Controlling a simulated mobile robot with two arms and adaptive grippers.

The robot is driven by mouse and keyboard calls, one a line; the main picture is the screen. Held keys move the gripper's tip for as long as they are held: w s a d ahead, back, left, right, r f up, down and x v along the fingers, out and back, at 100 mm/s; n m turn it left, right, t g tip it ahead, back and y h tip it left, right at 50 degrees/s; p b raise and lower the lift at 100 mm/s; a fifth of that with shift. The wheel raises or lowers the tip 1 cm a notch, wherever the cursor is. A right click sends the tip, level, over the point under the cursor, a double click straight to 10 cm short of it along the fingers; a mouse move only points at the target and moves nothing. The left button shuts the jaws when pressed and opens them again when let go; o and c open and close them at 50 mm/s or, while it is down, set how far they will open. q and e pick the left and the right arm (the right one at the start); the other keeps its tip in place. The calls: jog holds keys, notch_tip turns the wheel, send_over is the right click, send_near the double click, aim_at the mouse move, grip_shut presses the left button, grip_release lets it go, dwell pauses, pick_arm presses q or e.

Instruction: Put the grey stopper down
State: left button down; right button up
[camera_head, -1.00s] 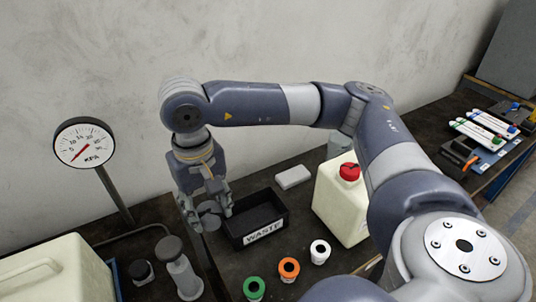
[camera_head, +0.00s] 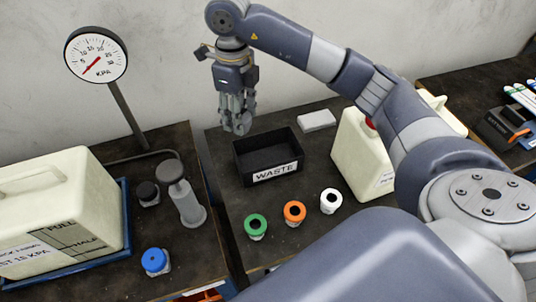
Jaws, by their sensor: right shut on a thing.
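My right gripper (camera_head: 237,119) comes in from the right on its long arm and points down. It is shut on the grey stopper (camera_head: 242,124), which is small and partly hidden between the fingers. Gripper and stopper show just above and behind the back left corner of the black tray marked WASTE (camera_head: 242,165). They look raised, but their exact height is hard to tell. The tray looks empty. My left gripper is not in view.
Green (camera_head: 256,226), orange (camera_head: 294,212) and white (camera_head: 331,200) capped pieces stand before the tray. A white jug (camera_head: 353,155) stands right. A pump-like grey cylinder (camera_head: 186,203), blue-capped piece (camera_head: 155,261), gauge (camera_head: 96,55) and large container (camera_head: 60,205) are left.

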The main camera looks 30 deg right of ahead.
jog(key=w+d+f+m+b, duration=0.2)
jog(key=d+f+m, duration=0.25)
jog(key=m, duration=0.85)
jog(key=m+b, duration=0.2)
jog(key=m, duration=1.2)
send_near(268, 162)
notch_tip(268, 162, down, 4)
jog(key=shift+f, duration=0.1)
jog(key=shift+f, duration=0.2)
jog(key=o, duration=1.4)
